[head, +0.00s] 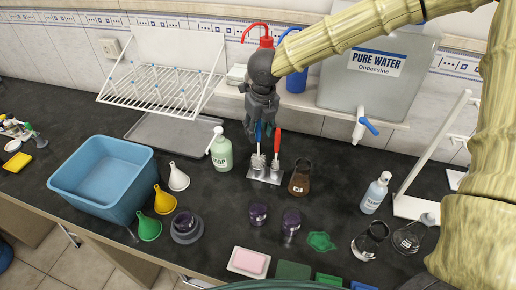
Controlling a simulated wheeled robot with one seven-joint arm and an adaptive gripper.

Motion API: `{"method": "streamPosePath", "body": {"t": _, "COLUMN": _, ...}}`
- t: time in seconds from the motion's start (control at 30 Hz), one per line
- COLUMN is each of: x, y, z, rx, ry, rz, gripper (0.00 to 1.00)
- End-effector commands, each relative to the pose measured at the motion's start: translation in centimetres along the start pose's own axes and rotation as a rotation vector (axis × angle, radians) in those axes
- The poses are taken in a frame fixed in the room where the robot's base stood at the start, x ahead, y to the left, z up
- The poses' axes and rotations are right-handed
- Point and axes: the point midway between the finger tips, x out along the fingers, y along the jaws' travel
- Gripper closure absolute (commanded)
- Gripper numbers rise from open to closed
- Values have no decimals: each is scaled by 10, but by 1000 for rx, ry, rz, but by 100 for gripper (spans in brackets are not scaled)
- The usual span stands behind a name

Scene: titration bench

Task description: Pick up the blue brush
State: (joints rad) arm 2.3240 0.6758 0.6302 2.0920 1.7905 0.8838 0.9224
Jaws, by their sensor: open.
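The blue brush (259,132) stands upright in a small metal holder (265,174), with its blue handle up and its pale bristles down. A red-handled brush (277,143) stands just to its right in the same holder. My gripper (262,118) points down from the dark wrist, right above and around the top of the blue handle in the picture. It is open. Its fingers overlap the handle's upper end, and I cannot tell whether they touch it.
A green soap bottle (221,150) stands left of the holder and a brown flask (300,178) stands right of it. A blue basin (104,175), coloured funnels (165,201) and a drying rack (160,90) are to the left. A water tank (375,85) sits behind on a shelf.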

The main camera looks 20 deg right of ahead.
Motion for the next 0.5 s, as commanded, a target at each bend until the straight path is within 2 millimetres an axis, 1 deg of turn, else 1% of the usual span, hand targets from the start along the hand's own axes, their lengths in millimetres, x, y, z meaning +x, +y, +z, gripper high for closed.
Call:
{"method": "streamPosePath", "body": {"t": 0.1, "x": 11, "y": 0, "z": 0, "rx": -1, "ry": 1, "rz": 1, "gripper": 59}}
{"method": "streamPosePath", "body": {"t": 0.2, "x": 16, "y": 0, "z": 0, "rx": -1, "ry": 0, "rz": 1, "gripper": 59}}
{"method": "streamPosePath", "body": {"t": 0.47, "x": 19, "y": 0, "z": 0, "rx": -1, "ry": -1, "rz": 1, "gripper": 59}}
{"method": "streamPosePath", "body": {"t": 0.5, "x": 19, "y": 0, "z": 0, "rx": -1, "ry": -1, "rz": 1, "gripper": 63}}
